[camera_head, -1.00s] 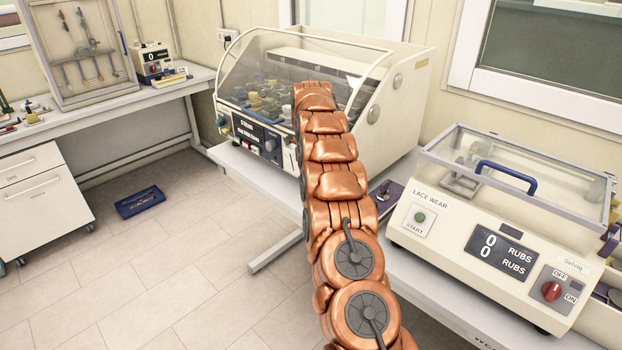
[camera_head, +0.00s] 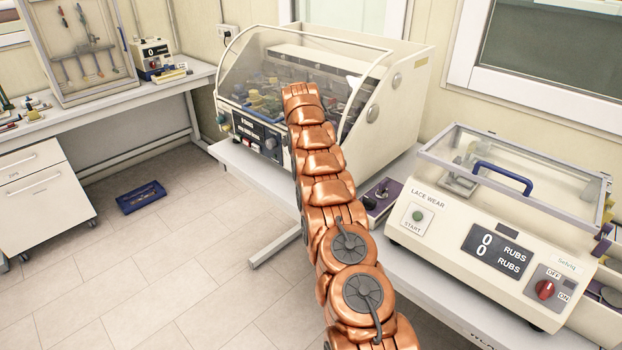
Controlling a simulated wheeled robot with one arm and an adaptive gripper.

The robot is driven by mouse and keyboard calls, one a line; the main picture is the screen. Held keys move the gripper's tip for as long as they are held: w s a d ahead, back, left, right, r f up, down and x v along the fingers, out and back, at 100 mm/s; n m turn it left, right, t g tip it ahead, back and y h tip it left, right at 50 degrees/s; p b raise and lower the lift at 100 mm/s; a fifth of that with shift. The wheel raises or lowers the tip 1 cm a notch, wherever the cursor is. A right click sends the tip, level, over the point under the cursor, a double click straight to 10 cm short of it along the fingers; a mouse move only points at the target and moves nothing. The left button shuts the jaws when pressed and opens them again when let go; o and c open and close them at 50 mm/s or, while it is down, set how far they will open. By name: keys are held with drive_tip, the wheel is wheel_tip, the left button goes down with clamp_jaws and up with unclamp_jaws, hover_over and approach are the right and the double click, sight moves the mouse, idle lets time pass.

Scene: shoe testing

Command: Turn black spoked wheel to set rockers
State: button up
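My copper segmented arm reaches up the middle of the picture toward a cream test machine with a clear hood (camera_head: 262,60). Under the hood stand several small yellow, green and grey parts; whether any are the rockers I cannot tell. A dark control panel (camera_head: 258,136) with small knobs is on the machine's front, left of my arm. I cannot make out a black spoked wheel; my arm hides part of the machine's front.
A lace wear tester (camera_head: 460,238) with a blue handle and red switch stands to the right on the same bench. A purple-edged box (camera_head: 381,197) sits between the machines. A blue tray (camera_head: 141,197) lies on the floor at left, with clear floor around it.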

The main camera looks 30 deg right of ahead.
drive_tip(key=shift+a+f, duration=0.15)
drive_tip(key=shift+a, duration=0.35)
drive_tip(key=o, duration=0.9)
drive_tip(key=shift+w+a, duration=0.1)
drive_tip(key=shift+o, duration=0.5)
drive_tip(key=shift+d, duration=0.35)
drive_tip(key=shift+t+b, duration=0.9)
drive_tip(key=shift+b, duration=0.4)
